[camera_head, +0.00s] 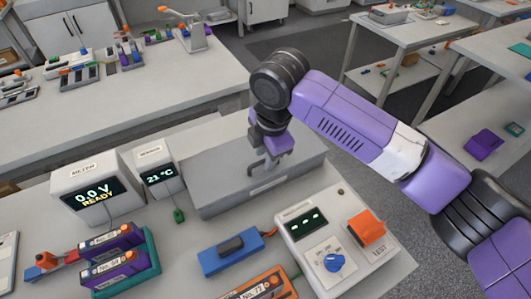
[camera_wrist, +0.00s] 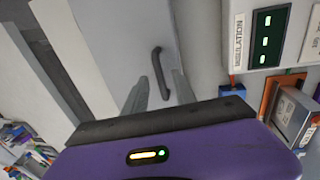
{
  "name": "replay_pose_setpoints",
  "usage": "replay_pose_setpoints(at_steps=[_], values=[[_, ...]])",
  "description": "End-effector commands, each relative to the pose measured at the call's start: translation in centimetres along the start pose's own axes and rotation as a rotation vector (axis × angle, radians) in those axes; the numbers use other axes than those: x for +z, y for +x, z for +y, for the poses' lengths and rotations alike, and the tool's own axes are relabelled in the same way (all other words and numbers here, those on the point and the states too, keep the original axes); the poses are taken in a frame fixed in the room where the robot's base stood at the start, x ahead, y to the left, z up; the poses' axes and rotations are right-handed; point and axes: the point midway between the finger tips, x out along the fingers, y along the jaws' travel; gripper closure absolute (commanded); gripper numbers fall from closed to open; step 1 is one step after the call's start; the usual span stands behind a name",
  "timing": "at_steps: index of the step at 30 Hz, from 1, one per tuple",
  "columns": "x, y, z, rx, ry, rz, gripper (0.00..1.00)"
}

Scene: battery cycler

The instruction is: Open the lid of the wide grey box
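The wide grey box (camera_head: 215,180) stands at the back of the near bench, and its lid looks shut. A pale label is on its front. In the wrist view a dark bar handle (camera_wrist: 157,70) stands on the box's light grey surface (camera_wrist: 112,50). My gripper (camera_head: 266,164) points down at the box near its front edge. In the wrist view the two fingers of my gripper (camera_wrist: 160,85) are apart, with the lower end of the handle showing between them. I cannot tell whether they touch it.
A meter (camera_head: 87,190) and a small temperature display (camera_head: 160,173) stand left of the box. A white tester (camera_head: 325,240) with a blue knob and orange switch stands in front right. A blue holder (camera_head: 230,250) and battery racks (camera_head: 120,262) lie in front.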

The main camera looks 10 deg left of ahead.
Motion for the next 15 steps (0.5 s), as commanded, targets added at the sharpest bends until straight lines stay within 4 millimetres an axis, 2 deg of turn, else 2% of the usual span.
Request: replay_pose_setpoints(at_steps=[6,11,15], values=[[-0.02,0.06,-0.01,0.0,0.0,0.0,0.67],[-0.02,0.05,-0.01,0.0,0.0,0.0,0.99],[-0.02,0.04,-0.01,0.0,0.0,0.0,1.0]])
